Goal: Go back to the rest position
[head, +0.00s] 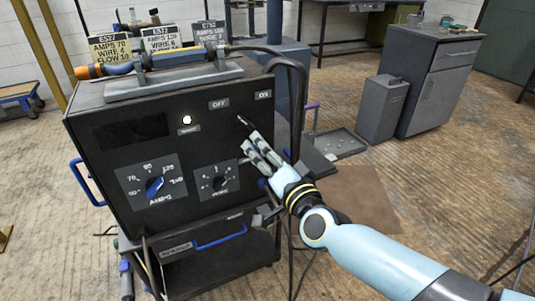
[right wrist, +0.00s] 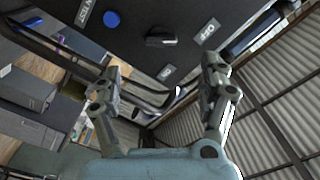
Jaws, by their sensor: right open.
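My right gripper (head: 249,143) is in front of the right part of a black welding machine's front panel (head: 105,165). Its two fingers are spread apart with nothing between them. In the right wrist view the open fingers (right wrist: 163,68) point at the panel. A dark rotary switch (right wrist: 160,40) lies beyond the gap, between the OFF and ON labels, and appears apart from the fingers. In the head view the switch (head: 243,120) shows just above the fingertips. My left gripper is not in view.
The panel has an AMPS knob (head: 154,186), a smaller knob (head: 219,183) and a lit round lamp (head: 187,119). A torch (head: 120,68) lies on top, before several label cards. A grey cabinet (head: 436,80) stands back right. Cables hang beside the machine.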

